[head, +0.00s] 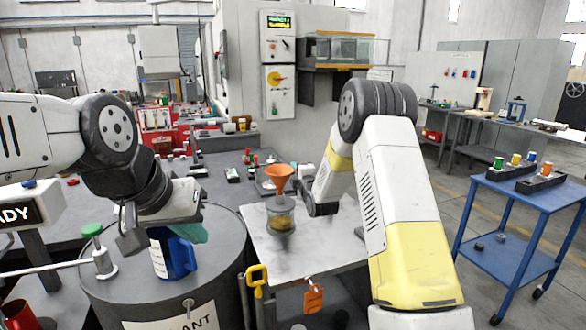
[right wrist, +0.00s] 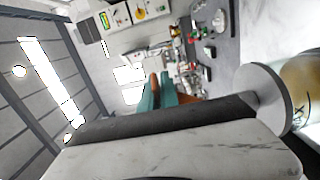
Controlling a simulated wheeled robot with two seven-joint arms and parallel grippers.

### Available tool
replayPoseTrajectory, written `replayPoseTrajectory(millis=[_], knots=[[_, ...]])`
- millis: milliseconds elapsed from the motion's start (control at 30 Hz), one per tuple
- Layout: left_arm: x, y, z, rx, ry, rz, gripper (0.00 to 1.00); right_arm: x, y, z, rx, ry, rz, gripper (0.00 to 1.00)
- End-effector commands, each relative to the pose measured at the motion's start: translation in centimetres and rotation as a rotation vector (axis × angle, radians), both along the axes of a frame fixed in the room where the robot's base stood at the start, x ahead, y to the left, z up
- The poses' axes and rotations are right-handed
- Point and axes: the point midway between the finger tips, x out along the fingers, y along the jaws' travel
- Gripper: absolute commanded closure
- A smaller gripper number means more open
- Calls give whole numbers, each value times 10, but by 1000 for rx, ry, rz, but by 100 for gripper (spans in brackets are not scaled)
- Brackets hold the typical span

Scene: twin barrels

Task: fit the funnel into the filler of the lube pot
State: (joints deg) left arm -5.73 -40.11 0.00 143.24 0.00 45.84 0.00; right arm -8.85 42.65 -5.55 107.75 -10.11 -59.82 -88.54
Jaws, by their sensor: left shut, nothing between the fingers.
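The orange funnel (head: 279,172) is upright, wide end up, directly above the lube pot (head: 281,222), a pot with an amber body and grey top on a pale plate. Whether the spout is inside the filler or just over it I cannot tell. My right gripper (right wrist: 160,92) is shut on the funnel, whose orange shows at the teal fingers; the arm largely hides this hand in the head view. The pot (right wrist: 302,85) shows at the right edge of the right wrist view. My left gripper (head: 190,232) is shut and empty, beside the blue jug.
The blue jug (head: 172,258) stands on the left barrel's grey lid (head: 130,290), near a green-capped fitting (head: 93,231). A yellow handle (head: 257,280) and an orange tag (head: 313,297) hang at the plate's front (head: 335,250). A blue cart (head: 520,205) stands right.

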Motion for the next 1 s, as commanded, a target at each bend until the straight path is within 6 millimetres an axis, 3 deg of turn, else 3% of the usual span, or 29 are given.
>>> replayPoseTrajectory(millis=[933, 1000], knots=[[0, 0, 0, 0, 0, 0, 100, 0, 0, -24, 0, 1, 0, 100], [0, 0, 0, 0, 0, 0, 100, 0, 0, -24, 0, 0, 0, 85]])
